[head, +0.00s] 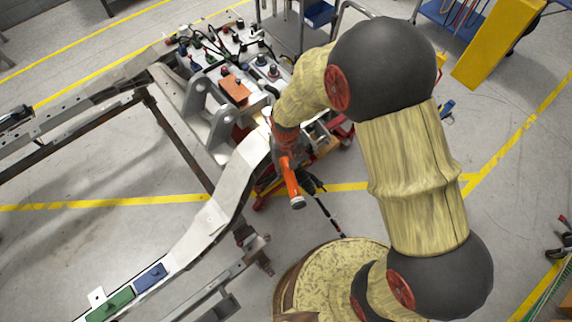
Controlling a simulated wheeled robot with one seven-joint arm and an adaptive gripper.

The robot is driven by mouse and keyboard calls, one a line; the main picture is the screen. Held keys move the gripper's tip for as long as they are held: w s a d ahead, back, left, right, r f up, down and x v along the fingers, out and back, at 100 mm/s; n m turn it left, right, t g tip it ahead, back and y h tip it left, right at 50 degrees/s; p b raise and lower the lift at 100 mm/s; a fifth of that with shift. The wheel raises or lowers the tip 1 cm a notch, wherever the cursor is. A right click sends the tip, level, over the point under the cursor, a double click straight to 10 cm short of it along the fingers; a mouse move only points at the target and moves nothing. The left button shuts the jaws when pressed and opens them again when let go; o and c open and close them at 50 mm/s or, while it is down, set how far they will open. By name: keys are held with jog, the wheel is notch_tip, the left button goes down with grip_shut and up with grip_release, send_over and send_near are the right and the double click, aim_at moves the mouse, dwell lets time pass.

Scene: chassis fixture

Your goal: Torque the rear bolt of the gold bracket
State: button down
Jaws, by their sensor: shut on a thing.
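My arm reaches from the lower right to the middle of the head view. My gripper (286,133) is shut on an orange and dark power tool (289,170), whose orange end hangs toward the viewer. The tool's far end is hidden behind my wrist. The tool is beside the end of the pale chassis rail (245,160); I cannot tell if it touches anything. An orange-brown plate (235,89) lies on the chassis fixture, left of my wrist. No bracket is clearly gold, and I cannot make out its rear bolt.
Grey upright lugs (199,103) stand left of the tool. Several knobs and cables crowd the pale panel (225,48) behind. A green block (110,305) and a blue block (150,277) lie on the rail. A blue cart (455,14) and yellow panel (497,42) stand at the upper right.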

jog(key=shift+f+b, duration=1.45)
jog(key=shift+f, duration=0.85)
jog(key=shift+f+b, duration=0.75)
jog(key=shift+f, duration=0.35)
jog(key=shift+s+a, duration=0.15)
jog(key=shift+a, duration=0.2)
jog(key=shift+s+a+m, duration=0.1)
jog(key=shift+a+m, duration=0.25)
jog(key=shift+m, duration=0.05)
jog(key=shift+a+f, duration=0.1)
jog(key=shift+a, duration=0.15)
jog(key=shift+s+a+m, duration=0.1)
jog(key=shift+a+m, duration=0.2)
jog(key=shift+a, duration=0.15)
jog(key=shift+a, duration=0.4)
jog(key=shift+a+m, duration=0.35)
jog(key=shift+m, duration=0.05)
jog(key=shift+r+p, duration=0.6)
jog(key=shift+r, duration=0.55)
